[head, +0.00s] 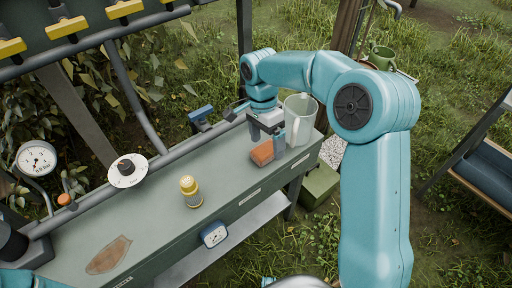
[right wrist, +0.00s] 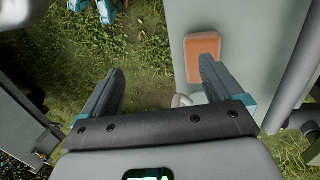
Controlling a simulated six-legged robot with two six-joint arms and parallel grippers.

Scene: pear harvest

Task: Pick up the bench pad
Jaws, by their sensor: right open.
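The bench pad, an orange-brown block (head: 262,154), lies flat on the grey-green bench (head: 160,200) towards its right end. In the right wrist view the pad (right wrist: 203,45) lies at upper right, beyond the tip of the right-hand finger. My right gripper (head: 267,137) is open and empty, just above and behind the pad, beside the jug. In the right wrist view the gap between its fingers (right wrist: 158,70) is mostly over grass, left of the pad. My left gripper is out of view.
A pale translucent jug (head: 300,118) stands close right of the right gripper. A yellow-capped shaker (head: 190,191) stands mid-bench. A brown flat patch (head: 108,255) is at the near left. A pipe (head: 160,164) runs along the back edge. A green box (head: 319,185) stands beyond the bench's right end.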

